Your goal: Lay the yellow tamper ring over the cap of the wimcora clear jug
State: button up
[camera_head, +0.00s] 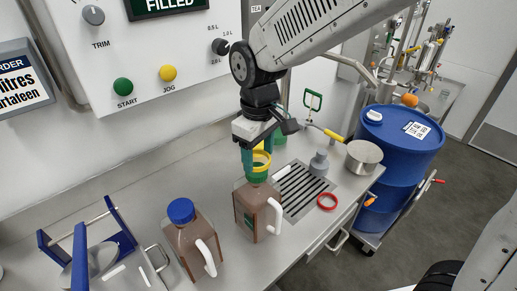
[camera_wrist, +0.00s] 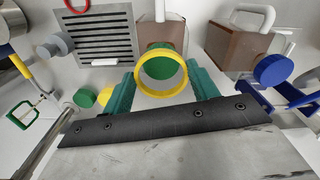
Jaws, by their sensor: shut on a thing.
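My gripper (camera_head: 254,150) is shut on the yellow tamper ring (camera_head: 262,156), with the green fingers on either side of it in the wrist view. The ring (camera_wrist: 163,94) is held directly above a brown-filled jug (camera_head: 258,212) with a green cap (camera_head: 256,177) and a white handle. In the wrist view that green cap (camera_wrist: 161,66) shows through the ring's opening. I cannot tell from these views whether ring and cap touch. A second brown jug (camera_head: 190,243) with a blue cap (camera_head: 181,210) stands to the left. The jug names are not readable.
A slotted drain grate (camera_head: 306,190), a red ring (camera_head: 327,201), a grey bottle (camera_head: 319,164) and a metal pot (camera_head: 363,157) are at the right. A blue-handled rack (camera_head: 81,255) stands at the left. The control panel (camera_head: 140,50) is behind.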

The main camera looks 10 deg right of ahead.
jog(key=shift+f, duration=1.3)
jog(key=o, duration=1)
notch_tip(320, 180, up, 7)
dwell(0.4)
jog(key=s+d+r+m, duration=0.2)
jog(key=s+d+m, duration=0.2)
jog(key=s+d, duration=0.5)
jog(key=s+d+r+m+t, duration=0.1)
jog(key=s+d+m, duration=0.4)
jog(key=s+d, duration=0.5)
jog(key=shift+d+r, duration=0.45)
jog(key=shift+d, duration=0.2)
